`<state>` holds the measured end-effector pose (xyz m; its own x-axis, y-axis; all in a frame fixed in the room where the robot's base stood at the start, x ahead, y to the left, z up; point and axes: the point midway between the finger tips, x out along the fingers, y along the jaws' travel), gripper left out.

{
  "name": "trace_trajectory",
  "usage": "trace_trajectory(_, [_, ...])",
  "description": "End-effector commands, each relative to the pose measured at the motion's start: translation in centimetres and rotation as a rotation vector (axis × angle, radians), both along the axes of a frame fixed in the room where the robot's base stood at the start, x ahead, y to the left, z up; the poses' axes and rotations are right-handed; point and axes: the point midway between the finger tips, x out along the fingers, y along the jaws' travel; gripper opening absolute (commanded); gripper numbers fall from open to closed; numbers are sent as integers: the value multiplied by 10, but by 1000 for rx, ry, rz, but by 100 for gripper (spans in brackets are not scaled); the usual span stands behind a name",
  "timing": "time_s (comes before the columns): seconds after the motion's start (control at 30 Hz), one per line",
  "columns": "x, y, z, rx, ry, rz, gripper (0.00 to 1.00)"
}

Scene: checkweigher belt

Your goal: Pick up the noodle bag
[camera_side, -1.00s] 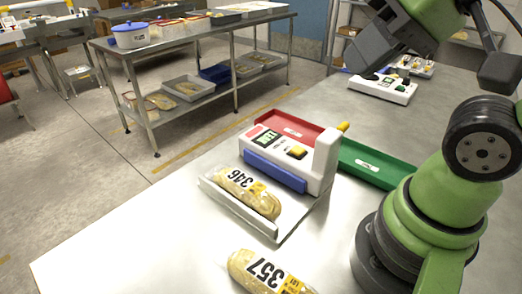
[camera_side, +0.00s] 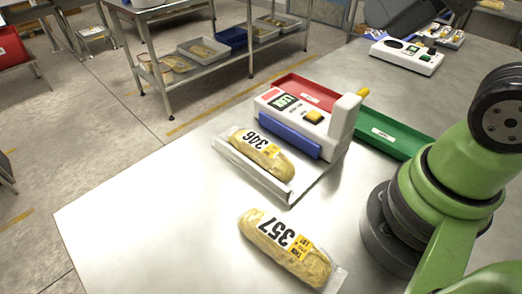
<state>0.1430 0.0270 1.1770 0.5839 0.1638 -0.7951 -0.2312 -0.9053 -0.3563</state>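A noodle bag labelled 346 (camera_side: 264,155) lies on the white weighing tray (camera_side: 228,160) at the front of the checkweigher (camera_side: 304,124). A second noodle bag labelled 357 (camera_side: 290,247) lies on the bare steel table nearer the camera, apart from the tray. Both are clear bags of yellow noodles with a white number label and a small yellow tag. A dark part of my arm's end (camera_side: 405,14) shows at the top edge, far above and behind the bags. Its fingertips are out of the frame.
A red tray (camera_side: 300,88) and a green tray (camera_side: 385,137) stand behind and right of the checkweigher. A white control box (camera_side: 407,56) sits at the back. The steel table (camera_side: 145,220) is clear at the left front.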

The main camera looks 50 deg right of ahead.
Motion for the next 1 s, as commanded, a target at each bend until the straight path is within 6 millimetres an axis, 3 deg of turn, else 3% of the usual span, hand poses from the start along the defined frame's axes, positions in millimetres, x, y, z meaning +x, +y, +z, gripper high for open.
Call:
trace_trajectory(0.03, [0, 0, 0, 0, 0, 0, 46])
trace_trajectory(0.2, [0, 0, 0, 0, 0, 0, 84])
trace_trajectory(0.57, [6, 0, 0, -6, 20, 8, 84])
trace_trajectory(0.77, [44, 5, -8, -54, 146, 66, 84])
trace_trajectory(1.0, [106, 19, -49, -143, 336, 171, 84])
